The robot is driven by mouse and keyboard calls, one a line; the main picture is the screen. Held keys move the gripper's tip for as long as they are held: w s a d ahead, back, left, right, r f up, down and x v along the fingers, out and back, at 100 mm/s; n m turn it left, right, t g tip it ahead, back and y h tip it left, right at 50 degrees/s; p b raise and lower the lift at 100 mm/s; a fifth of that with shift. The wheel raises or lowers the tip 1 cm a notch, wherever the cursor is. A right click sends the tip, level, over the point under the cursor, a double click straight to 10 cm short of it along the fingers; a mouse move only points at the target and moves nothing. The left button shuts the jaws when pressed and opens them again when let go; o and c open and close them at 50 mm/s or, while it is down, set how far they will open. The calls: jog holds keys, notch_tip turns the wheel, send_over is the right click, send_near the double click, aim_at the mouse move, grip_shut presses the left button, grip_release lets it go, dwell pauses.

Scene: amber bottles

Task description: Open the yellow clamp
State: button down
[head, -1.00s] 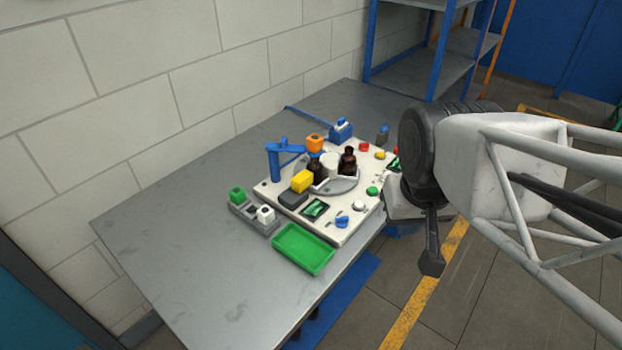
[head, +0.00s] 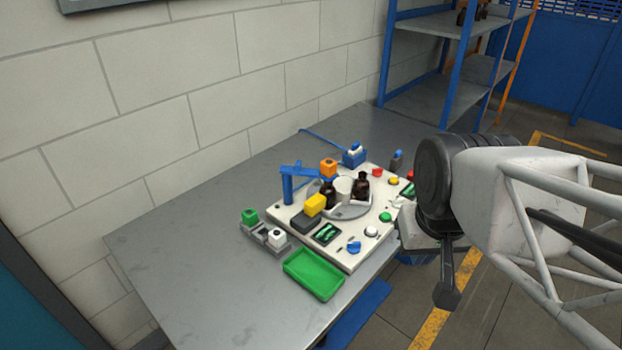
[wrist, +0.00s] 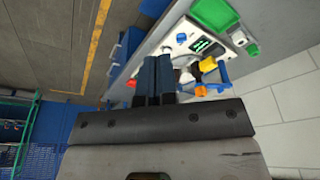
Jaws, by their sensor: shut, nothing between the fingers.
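The yellow clamp shows as a yellow block (head: 315,204) beside a dark block on the white station board (head: 349,256), in front of a blue post with an arm. It also shows in the wrist view as a yellow block (wrist: 208,64), right of my fingers. Whether the clamp is open or shut is too small to tell. My gripper (wrist: 155,62) is shut and empty, its two dark fingers together. It is in the air, apart from the clamp. In the head view my arm is right of the table, and I cannot clearly make out the fingers.
Two amber bottles (head: 361,187) and a white cylinder stand on a round grey plate. The table (head: 190,262) is clear at left.

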jog(key=c, duration=1.8)
grip_release()
jog(key=o, duration=0.5)
jog(key=shift+w, duration=0.1)
jog(key=shift+c, duration=0.2)
jog(key=o, duration=0.5)
jog(key=shift+w+a+r, duration=0.1)
jog(key=shift+w+a, duration=0.05)
jog(key=shift+w, duration=0.4)
jog(key=shift+o, duration=0.6)
jog(key=w+a+m, duration=0.2)
jog(key=w, duration=0.8)
jog(key=shift+a+f+m+g, duration=0.2)
jog(key=shift+f+m+g, duration=0.1)
jog(key=shift+f+g, duration=0.1)
jog(key=m+g, duration=0.2)
jog(key=m, duration=0.4)
send_over(310, 203)
jog(key=f, duration=1.5)
jog(key=shift+s+d+f, duration=0.15)
jog(key=shift+s+f, duration=0.15)
jog(key=shift+f, duration=0.1)
jog(key=shift+w+f, duration=0.3)
